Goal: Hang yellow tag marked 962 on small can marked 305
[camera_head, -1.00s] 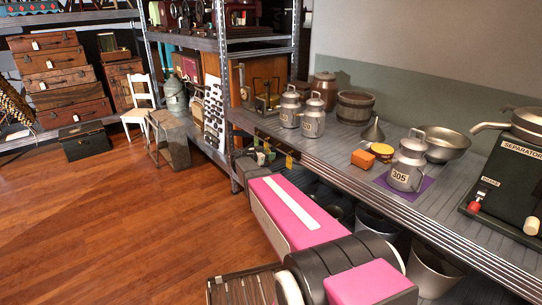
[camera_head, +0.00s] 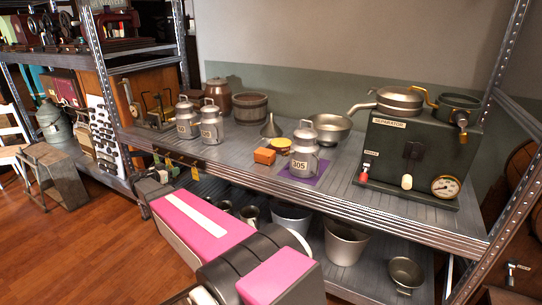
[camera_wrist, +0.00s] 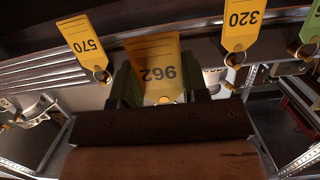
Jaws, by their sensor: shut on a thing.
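In the wrist view, the yellow tag marked 962 (camera_wrist: 158,66) is between the two fingers of my gripper (camera_wrist: 165,88), which is shut on it. The tag appears upside down there, with its ring end toward the gripper. In the head view, my gripper (camera_head: 153,178) is at the shelf's front edge, left of the cans; the held tag is too small to make out there. The small can marked 305 (camera_head: 303,165) stands upright on a purple mat (camera_head: 322,172) on the shelf, well to the right of my gripper.
Yellow tags 570 (camera_wrist: 84,45) and 320 (camera_wrist: 241,30) and a green tag (camera_wrist: 312,30) hang beside the held one.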

